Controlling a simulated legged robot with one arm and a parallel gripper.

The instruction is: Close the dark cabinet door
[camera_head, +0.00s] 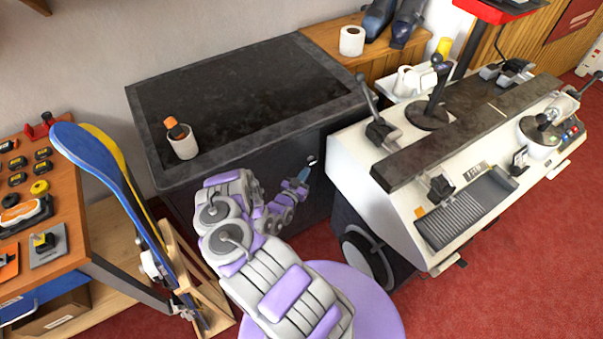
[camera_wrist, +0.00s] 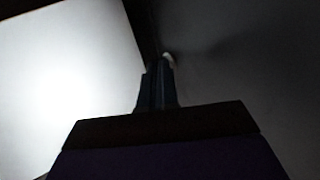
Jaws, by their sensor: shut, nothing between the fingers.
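The dark cabinet (camera_head: 185,200) stands in the middle of the head view, with a dark, grey-edged top. Its door (camera_head: 318,192) is on the front side, largely behind my arm. I cannot tell how far the door stands open. A small pale knob (camera_head: 312,161) shows on the dark front. My gripper (camera_head: 303,173) is at the cabinet front, just below the knob. In the wrist view my gripper (camera_wrist: 158,85) is shut and empty, its fingertips near a small pale round shape (camera_wrist: 169,58) in front of a dark surface. Contact there is unclear.
A white machine (camera_head: 400,205) with levers stands close to the right of the cabinet. An orange-topped bench (camera_head: 60,255) and blue and yellow skis (camera_head: 100,165) are at left. A white cup (camera_head: 183,147) stands on the cabinet top. Red carpet (camera_head: 510,290) is clear at lower right.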

